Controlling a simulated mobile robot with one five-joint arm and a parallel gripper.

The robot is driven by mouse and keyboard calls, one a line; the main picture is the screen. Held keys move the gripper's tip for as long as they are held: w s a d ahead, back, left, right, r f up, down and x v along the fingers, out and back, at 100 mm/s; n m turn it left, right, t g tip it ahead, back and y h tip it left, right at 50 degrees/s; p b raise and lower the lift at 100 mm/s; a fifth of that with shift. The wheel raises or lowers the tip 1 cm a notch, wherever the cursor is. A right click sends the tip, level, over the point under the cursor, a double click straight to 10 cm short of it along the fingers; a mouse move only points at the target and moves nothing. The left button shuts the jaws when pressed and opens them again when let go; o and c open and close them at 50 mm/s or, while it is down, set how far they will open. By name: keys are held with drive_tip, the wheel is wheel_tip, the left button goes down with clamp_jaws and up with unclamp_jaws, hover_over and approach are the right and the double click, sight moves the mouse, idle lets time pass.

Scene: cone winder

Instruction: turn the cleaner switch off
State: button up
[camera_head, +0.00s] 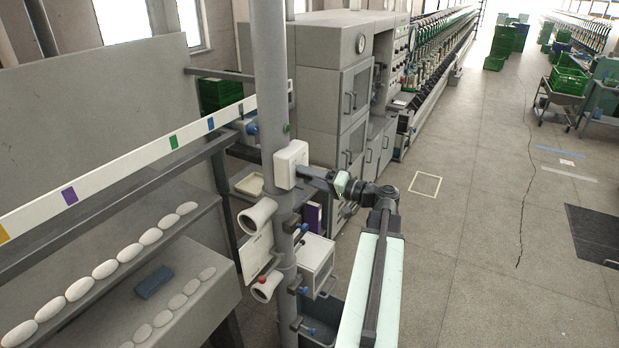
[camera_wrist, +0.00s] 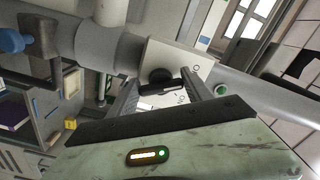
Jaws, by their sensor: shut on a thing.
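The cleaner switch is a black rotary knob (camera_wrist: 160,76) on a pale square box (camera_wrist: 190,56) with small dark lettering, partly covered by my fingers. In the head view the box (camera_head: 291,164) is fixed to a grey upright pole; the knob is hidden there by my gripper. My gripper (camera_wrist: 163,86) is shut on the knob, with one finger on each side of it. In the head view my gripper (camera_head: 310,177) reaches the right face of the box. The knob's exact pointing direction cannot be told.
The grey pole (camera_head: 270,80) carries pipe stubs, blue handles and a small white cabinet (camera_head: 316,265) below the box. Grey machine cabinets (camera_head: 330,95) stand behind.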

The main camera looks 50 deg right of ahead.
drive_tip(key=o, duration=1.4)
drive_tip(key=shift+c, duration=0.2)
drive_tip(key=v, duration=0.7)
drive_tip(key=shift+s, duration=0.35)
